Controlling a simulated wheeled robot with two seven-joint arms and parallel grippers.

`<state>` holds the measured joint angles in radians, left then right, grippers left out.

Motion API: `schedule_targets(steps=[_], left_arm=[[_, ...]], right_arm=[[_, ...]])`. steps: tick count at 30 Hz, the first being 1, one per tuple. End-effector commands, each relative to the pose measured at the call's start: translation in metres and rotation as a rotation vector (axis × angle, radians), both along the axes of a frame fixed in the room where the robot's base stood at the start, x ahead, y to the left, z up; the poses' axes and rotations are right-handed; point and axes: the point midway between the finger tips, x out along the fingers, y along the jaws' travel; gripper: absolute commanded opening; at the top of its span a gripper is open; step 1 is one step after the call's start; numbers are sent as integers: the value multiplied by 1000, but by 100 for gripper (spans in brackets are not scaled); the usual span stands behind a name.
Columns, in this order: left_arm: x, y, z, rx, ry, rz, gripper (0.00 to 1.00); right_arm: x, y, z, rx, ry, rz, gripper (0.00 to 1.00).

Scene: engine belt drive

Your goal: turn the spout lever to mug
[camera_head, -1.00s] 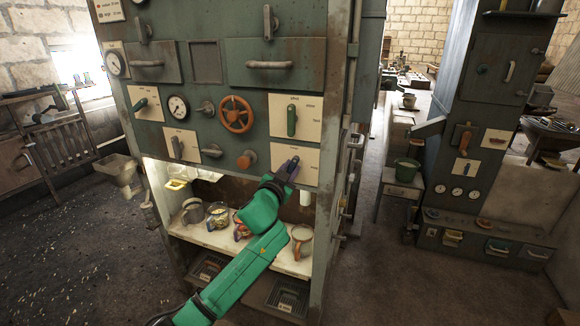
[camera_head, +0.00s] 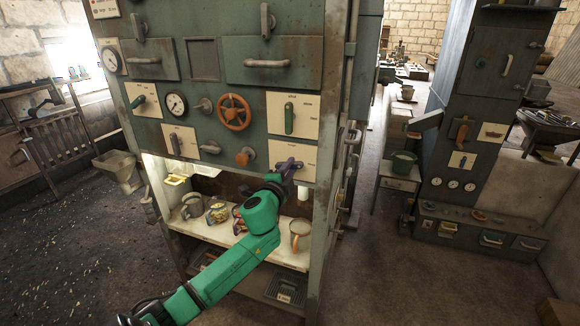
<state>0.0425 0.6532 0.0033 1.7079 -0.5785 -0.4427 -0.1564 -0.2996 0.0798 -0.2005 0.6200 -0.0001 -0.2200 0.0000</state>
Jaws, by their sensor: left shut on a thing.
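My left gripper (camera_head: 288,168) is at the lower right of the green-grey cabinet front, shut on the spout lever. That lever is mostly hidden by the gripper. It sits on a cream label plate (camera_head: 308,154), whose writing is too small to read. A mug with a brown handle (camera_head: 300,236) stands on the lit shelf below and right of the gripper. A small white spout (camera_head: 303,194) hangs above this mug. My right gripper is not in view.
Several containers, including a metal mug (camera_head: 193,206), stand on the shelf left of my arm. A second cabinet (camera_head: 465,130) stands right across open floor.

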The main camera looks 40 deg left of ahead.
Motion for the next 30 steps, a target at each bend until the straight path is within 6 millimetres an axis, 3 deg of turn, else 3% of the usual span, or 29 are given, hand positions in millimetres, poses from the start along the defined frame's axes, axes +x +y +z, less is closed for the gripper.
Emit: schedule_targets(steps=[12, 28, 29, 30], left_arm=[[0, 0, -4, 187, 69, 0, 0], [0, 0, -4, 210, 76, 0, 0], [0, 0, -4, 209, 76, 0, 34], [0, 0, -4, 209, 76, 0, 49]], right_arm=[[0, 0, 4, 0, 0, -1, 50], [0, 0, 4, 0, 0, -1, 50], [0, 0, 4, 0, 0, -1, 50], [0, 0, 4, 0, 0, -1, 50]])
